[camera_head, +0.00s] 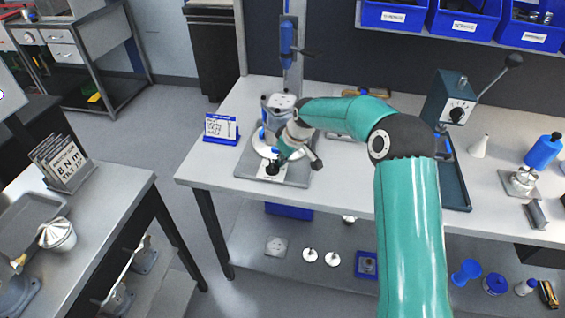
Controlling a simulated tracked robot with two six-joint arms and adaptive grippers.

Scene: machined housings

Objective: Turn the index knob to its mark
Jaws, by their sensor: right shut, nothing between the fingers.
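My right arm reaches over the back bench to a fixture on a grey base plate (295,178). My right gripper (273,168) is small and dark in this view. It points down over the front left of the base plate, close to a pale patch (271,178) there. It is shut and empty. I cannot make out a knob under it, and cannot tell whether it touches anything. A black knob (457,114) on a white dial shows on the dark box at the right, apart from the gripper. I cannot read any index mark. My left gripper is not in view.
A blue-framed sign (221,128) stands left of the fixture. A tall column with a blue head (287,36) rises behind it. A dark tray (456,185), a white cone (479,146) and a blue bottle (543,151) are at the right. The bench's front left is clear.

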